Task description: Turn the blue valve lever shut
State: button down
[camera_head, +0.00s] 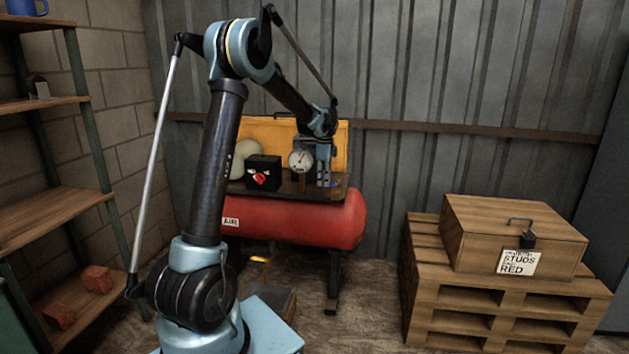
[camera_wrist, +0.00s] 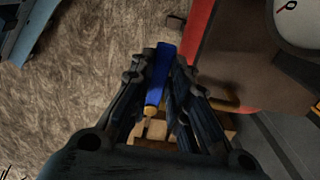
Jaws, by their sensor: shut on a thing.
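The blue valve lever (camera_wrist: 162,70) shows in the wrist view between the two fingers of my gripper (camera_wrist: 163,75). The fingers are shut on it, one on each side. A brass-coloured part (camera_wrist: 151,110) sits at the lever's near end. In the head view my gripper (camera_head: 323,184) points down at the right end of the red air tank (camera_head: 300,222). A small bit of blue (camera_head: 336,184) shows beside the fingertips there. Most of the valve is hidden in that view.
A pressure gauge (camera_head: 300,160) and a black box (camera_head: 263,172) with a red mark stand on the tank's top plate, close left of my gripper. A wooden crate (camera_head: 512,238) with a padlock sits on pallets (camera_head: 505,310) at the right. Shelves (camera_head: 50,218) stand at the left.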

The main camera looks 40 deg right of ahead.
jog(key=shift+w+r, duration=0.1)
jog(key=shift+w, duration=0.3)
jog(key=c, duration=1.5)
grip_release()
jog(key=shift+s, duration=0.15)
jog(key=shift+r, duration=0.2)
notch_tip(320, 180, up, 11)
jog(key=shift+r, duration=0.2)
